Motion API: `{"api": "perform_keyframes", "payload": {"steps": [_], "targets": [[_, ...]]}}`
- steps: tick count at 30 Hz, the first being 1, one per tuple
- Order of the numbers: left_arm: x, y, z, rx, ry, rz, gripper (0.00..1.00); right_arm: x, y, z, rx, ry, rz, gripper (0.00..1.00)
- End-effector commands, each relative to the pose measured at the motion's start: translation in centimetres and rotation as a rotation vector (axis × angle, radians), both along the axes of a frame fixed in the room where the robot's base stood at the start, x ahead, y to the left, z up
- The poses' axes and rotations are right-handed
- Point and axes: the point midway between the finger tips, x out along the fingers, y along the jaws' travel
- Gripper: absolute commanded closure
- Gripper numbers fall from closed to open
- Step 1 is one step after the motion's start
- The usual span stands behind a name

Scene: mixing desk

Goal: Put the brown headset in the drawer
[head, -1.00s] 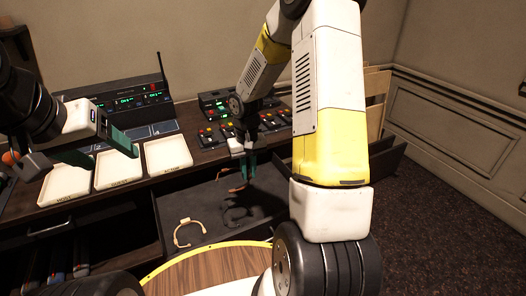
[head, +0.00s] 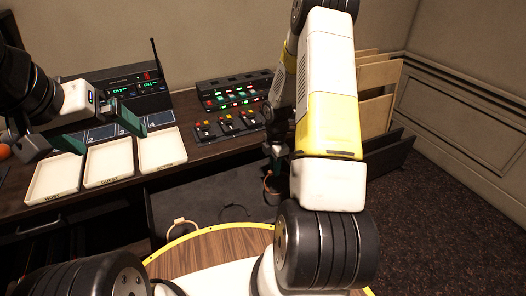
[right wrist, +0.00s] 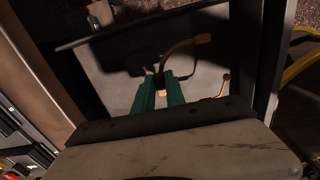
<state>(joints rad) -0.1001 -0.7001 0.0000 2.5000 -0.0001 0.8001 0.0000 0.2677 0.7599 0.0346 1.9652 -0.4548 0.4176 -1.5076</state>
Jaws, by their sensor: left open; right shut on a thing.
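The brown headset (head: 267,189) hangs from my right gripper (head: 273,164), over the right part of the open drawer (head: 165,196). My arm hides part of this area. In the right wrist view, my right gripper's green fingers (right wrist: 160,84) are shut on the headset, and its curved brown band (right wrist: 186,43) reaches beyond the tips above the drawer floor. I cannot tell whether it touches the floor. My left gripper (head: 98,132) is open and empty above the white trays.
A tan headset (head: 180,222) and a dark headset (head: 235,210) lie in the drawer. Three white trays (head: 109,181), a radio unit (head: 139,92) and a mixer with coloured buttons (head: 236,105) stand on the desk. A round wooden top (head: 215,246) is in front.

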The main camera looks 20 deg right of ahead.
Motion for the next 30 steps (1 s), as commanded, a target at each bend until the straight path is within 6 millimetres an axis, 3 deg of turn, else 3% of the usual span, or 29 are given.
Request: {"api": "perform_keyframes", "payload": {"steps": [30], "targets": [[0.0,0.0,0.0,0.0,0.0,0.0,0.0,0.0,-0.2,-7.3,-0.001,0.0,0.029,1.0]]}}
